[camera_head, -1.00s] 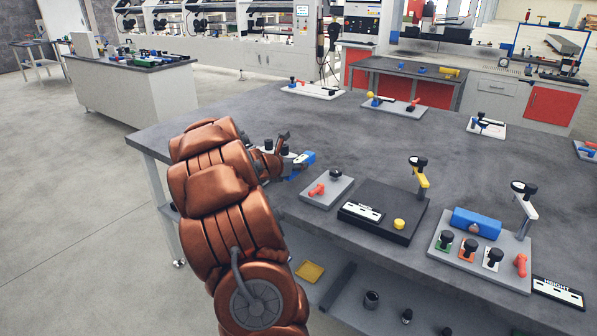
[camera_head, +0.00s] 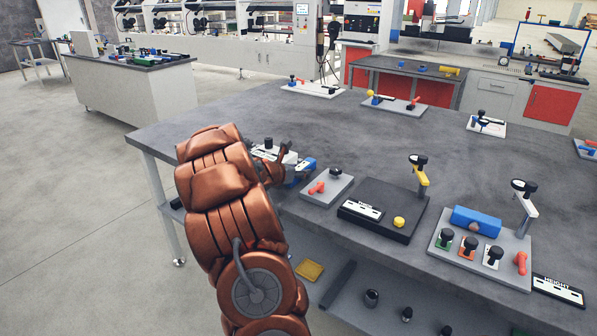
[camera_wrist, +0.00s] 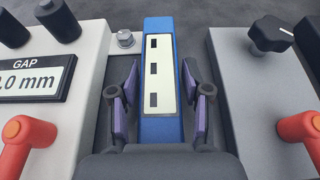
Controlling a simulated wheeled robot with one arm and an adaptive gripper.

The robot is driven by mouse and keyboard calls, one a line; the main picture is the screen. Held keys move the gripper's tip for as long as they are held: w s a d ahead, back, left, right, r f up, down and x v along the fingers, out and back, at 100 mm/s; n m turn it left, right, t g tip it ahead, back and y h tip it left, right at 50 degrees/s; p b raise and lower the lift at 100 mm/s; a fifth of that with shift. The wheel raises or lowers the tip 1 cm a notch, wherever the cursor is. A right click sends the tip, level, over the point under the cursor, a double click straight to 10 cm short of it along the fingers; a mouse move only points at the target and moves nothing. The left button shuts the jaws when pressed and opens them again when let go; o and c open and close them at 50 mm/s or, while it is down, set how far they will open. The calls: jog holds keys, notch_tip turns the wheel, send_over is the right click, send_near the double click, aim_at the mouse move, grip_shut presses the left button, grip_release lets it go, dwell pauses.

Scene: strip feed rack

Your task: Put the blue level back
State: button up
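A blue bar (camera_wrist: 162,128), which looks like the blue level, has a pale top face with three dark slots. It stands in the gap between a light unit labelled GAP and a grey block. The bar also shows, partly hidden by my arm, in the head view (camera_head: 308,164). My gripper (camera_wrist: 160,95) is over it with one purple-padded finger on each side. Narrow gaps show between the pads and the bar, so the fingers look open around it. The bar's lower part is hidden.
The GAP unit (camera_wrist: 88,75) with a red lever is close on the left. The grey block (camera_wrist: 238,90) with a black knob and red lever is close on the right. A black base (camera_head: 375,232) and a grey plate (camera_head: 440,262) bearing another blue block (camera_head: 477,222) stand further right.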

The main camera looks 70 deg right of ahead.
jog(key=shift+o, duration=0.9)
jog(key=shift+a+r, duration=0.15)
jog(key=v, duration=1.2)
jog(key=shift+r, duration=0.1)
jog(key=s+a+f+m+y, duration=0.1)
jog(key=s+a+m+y, duration=0.3)
jog(key=a, duration=1.4)
jog(key=s+a+f+m+y, duration=0.1)
jog(key=s+a+m+y, duration=0.4)
jog(key=a, duration=1.3)
jog(key=s+a+f+m+t+y, duration=0.1)
jog(key=s+a+m+y, duration=0.3)
jog(key=a, duration=1.4)
jog(key=m, duration=0.2)
jog(key=shift+m, duration=0.3)
